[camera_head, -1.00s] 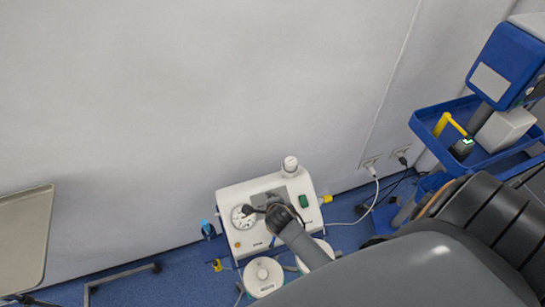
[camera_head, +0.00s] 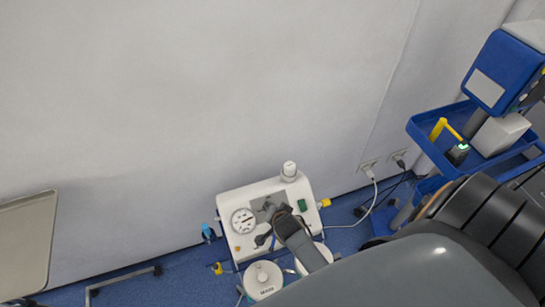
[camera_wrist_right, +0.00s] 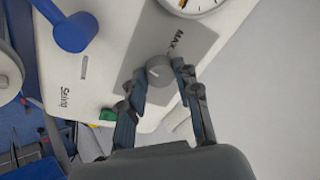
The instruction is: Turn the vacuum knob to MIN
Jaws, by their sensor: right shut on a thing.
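The vacuum knob (camera_wrist_right: 160,71) is a small grey round knob on a grey plate of the white suction unit (camera_head: 232,197). In the right wrist view it sits between the fingertips of my right gripper (camera_wrist_right: 160,78), which is shut on it. The label MAX (camera_wrist_right: 175,40) is printed on the plate beside the knob. A short light line shows on the knob's face; MIN cannot be read. In the head view my right gripper (camera_head: 271,224) is over the unit's front panel and hides the knob. My left gripper is in neither view.
A white gauge (camera_head: 243,221) sits left of the knob. A green switch (camera_head: 303,205) is on the panel's right. White-lidded jars (camera_head: 263,279) stand in front. A blue cart (camera_head: 440,132) is at the right; a pale tray (camera_head: 25,240) is at far left.

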